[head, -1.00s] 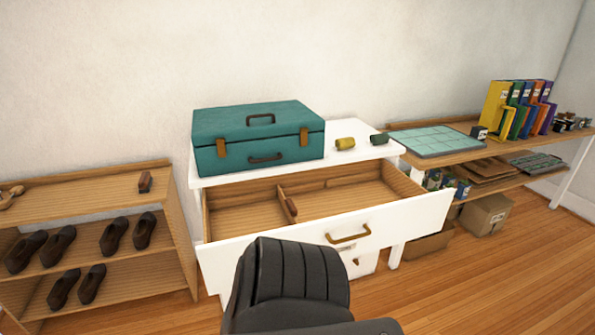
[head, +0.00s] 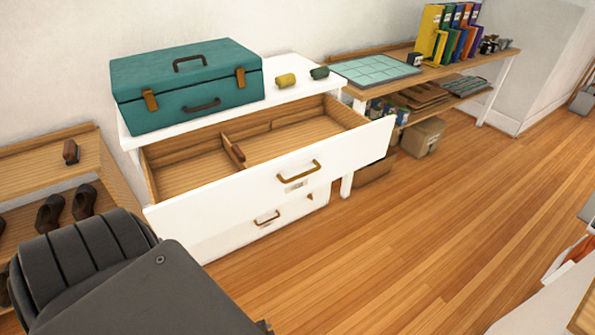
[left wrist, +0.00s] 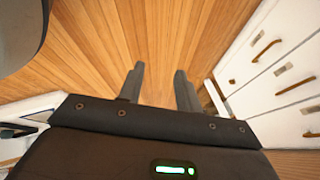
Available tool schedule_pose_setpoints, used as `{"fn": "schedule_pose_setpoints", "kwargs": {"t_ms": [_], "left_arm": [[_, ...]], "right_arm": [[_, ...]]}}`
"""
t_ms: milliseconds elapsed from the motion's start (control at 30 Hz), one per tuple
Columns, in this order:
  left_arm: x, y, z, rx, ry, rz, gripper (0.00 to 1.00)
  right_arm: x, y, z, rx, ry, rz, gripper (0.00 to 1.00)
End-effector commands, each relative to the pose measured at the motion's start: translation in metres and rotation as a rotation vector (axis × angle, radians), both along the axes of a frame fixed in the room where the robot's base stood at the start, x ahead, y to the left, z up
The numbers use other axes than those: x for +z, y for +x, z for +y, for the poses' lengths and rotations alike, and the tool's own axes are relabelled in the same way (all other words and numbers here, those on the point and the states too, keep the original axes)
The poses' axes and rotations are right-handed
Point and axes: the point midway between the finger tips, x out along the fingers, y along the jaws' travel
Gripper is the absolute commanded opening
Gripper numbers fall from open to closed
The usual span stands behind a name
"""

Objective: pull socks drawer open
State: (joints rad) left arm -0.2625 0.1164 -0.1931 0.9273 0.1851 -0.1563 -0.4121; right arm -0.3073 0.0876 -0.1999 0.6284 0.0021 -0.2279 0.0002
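A white chest of drawers (head: 206,249) stands left of centre in the head view. Its top drawer (head: 349,160) is pulled out and open. A lower drawer front with another handle (head: 267,217) shows beneath. I cannot read the labels, so I cannot tell which is the socks drawer. In the left wrist view my left gripper (left wrist: 160,75) is open and empty over the floor, its fingers apart. Drawer fronts and handles (left wrist: 295,84) show to its right. My right gripper is not in view.
A teal suitcase (head: 188,86) and two small rolls, one yellow (head: 285,80) and one green (head: 319,73), are on the chest top. A shoe shelf (head: 52,169) stands left; a wooden table (head: 450,68) with binders stands right.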

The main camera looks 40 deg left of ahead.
Motion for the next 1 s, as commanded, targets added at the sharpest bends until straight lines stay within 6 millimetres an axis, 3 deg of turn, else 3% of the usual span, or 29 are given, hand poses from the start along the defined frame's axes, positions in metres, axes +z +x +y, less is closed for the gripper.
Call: {"fn": "schedule_pose_setpoints", "kwargs": {"t_ms": [33,100,167,200,300,400,500,600,667,867,1000], "left_arm": [[0.036,0.053,0.011,-0.070,0.092,-0.124,0.34],[0.093,0.115,0.026,-0.161,0.253,-0.275,0.34],[0.147,0.158,0.038,-0.216,0.401,-0.390,0.34],[0.184,0.181,0.046,-0.241,0.501,-0.455,0.34],[0.273,0.220,0.064,-0.266,0.741,-0.582,0.34],[0.345,0.237,0.076,-0.252,0.937,-0.656,0.34],[0.393,0.241,0.086,-0.228,1.072,-0.689,0.34],[0.418,0.241,0.090,-0.212,1.145,-0.699,0.34],[0.425,0.240,0.092,-0.207,1.163,-0.701,0.34],[0.427,0.246,0.095,-0.207,1.170,-0.701,0.34],[0.430,0.263,0.104,-0.205,1.168,-0.700,0.34]], "right_arm": [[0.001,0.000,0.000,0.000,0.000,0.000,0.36],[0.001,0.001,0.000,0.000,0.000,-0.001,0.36],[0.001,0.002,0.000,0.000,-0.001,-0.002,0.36],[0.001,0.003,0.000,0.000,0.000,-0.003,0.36],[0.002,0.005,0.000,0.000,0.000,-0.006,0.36],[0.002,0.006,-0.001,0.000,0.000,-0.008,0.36],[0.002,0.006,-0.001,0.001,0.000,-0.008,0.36],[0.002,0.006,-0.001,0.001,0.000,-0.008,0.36],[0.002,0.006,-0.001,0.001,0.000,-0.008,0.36],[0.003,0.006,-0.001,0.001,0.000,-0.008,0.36],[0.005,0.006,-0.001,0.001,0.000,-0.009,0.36]]}}
